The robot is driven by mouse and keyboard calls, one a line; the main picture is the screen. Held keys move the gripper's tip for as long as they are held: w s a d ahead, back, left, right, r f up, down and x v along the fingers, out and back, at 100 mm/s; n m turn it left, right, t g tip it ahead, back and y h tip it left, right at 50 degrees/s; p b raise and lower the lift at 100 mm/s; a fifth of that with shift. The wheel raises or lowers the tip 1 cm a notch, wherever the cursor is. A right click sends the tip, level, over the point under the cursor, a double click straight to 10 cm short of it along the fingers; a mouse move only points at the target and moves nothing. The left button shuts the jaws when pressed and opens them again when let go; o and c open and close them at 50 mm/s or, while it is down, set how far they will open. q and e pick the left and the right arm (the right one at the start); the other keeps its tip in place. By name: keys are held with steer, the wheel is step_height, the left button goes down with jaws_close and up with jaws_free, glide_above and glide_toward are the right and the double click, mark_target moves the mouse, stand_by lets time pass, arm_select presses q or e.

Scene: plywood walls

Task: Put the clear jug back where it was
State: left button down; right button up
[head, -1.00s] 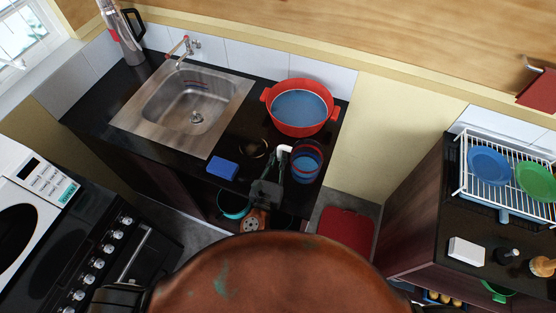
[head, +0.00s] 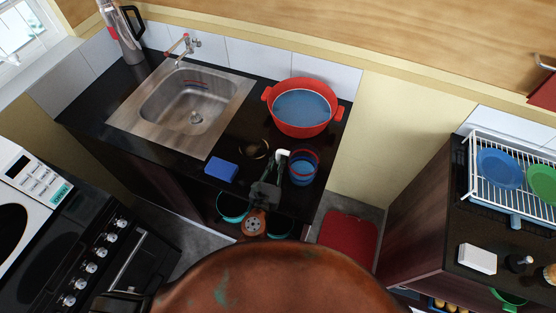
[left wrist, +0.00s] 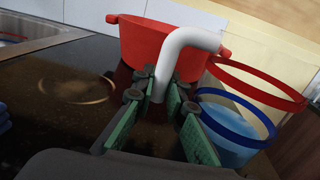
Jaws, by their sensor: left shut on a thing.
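The clear jug (head: 303,168) has see-through walls, a red rim, a blue band, a bluish lower part and a white handle. In the head view it is at the right front part of the black counter, in front of the red pot. My left gripper (head: 275,178) is shut on the handle, left of the jug's body. In the left wrist view, the green-padded fingers (left wrist: 164,90) close around the lower part of the white handle, and the jug's body (left wrist: 232,128) is at the right. I cannot tell whether its base touches the counter. My right gripper is not in view.
The red pot (head: 303,129) with blue contents stands behind the jug. A blue sponge (head: 221,168) lies left of my gripper, before the steel sink (head: 222,121). A pale ring (head: 254,150) shows on the counter. A dish rack (head: 506,201) is at the right.

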arm_select(q)
steer(key=c, duration=2.4)
jaws_free()
steer(key=shift+f, duration=0.2)
steer(key=o, duration=0.5)
steer(key=shift+c, duration=0.2)
steer(key=shift+r, duration=0.1)
steer(key=shift+r, duration=0.2)
steer(key=b+v, duration=0.1)
steer(key=v, duration=1.1)
steer(key=shift+f, duration=0.1)
